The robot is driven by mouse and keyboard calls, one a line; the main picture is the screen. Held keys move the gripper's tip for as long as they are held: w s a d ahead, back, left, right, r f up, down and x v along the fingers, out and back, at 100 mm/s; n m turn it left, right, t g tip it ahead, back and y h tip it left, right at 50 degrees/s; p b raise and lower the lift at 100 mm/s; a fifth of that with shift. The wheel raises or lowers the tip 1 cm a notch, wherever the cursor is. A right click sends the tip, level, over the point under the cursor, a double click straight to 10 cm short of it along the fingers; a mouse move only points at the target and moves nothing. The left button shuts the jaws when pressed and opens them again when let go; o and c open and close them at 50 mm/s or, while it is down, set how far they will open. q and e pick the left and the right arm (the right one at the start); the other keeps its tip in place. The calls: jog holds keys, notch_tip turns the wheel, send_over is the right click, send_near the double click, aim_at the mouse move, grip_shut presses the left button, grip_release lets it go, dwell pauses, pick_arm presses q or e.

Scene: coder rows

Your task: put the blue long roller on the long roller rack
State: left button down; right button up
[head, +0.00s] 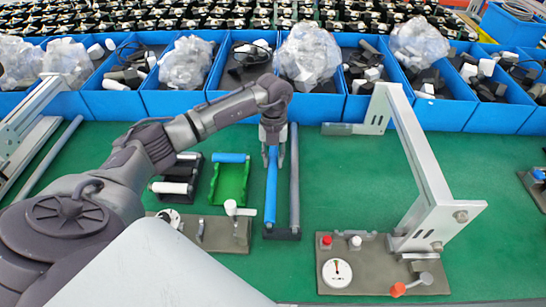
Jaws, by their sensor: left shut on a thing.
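The blue long roller (271,190) points away from me and its far end is between the fingers of my left gripper (273,158), which is shut on it. A dark rack (284,235), which looks like the long roller rack, shows its near end just below the blue roller. A grey long roller (294,175) lies along the rack's right side, parallel to the blue one. The blue roller's near end is over or at the rack's left side; I cannot tell whether it touches. My gripper hides the far end. My right gripper is not in view.
A green tray (231,184) with a short blue roller (230,158) and a black holder with white rollers (170,188) stand to the left. A fixture with a dial (337,272) and a tall metal frame (420,165) stands right. Blue bins (318,108) line the back.

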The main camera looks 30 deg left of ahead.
pick_arm(q)
jog(key=shift+f, duration=0.3)
jog(key=shift+f+b, duration=0.25)
jog(key=shift+b, duration=0.05)
dwell(0.3)
jog(key=shift+f, duration=0.1)
jog(key=shift+f, duration=0.3)
jog(key=shift+f+b, duration=0.2)
jog(key=shift+b, duration=0.15)
dwell(0.4)
jog(key=c, duration=0.8)
grip_release()
jog(key=shift+c, duration=0.2)
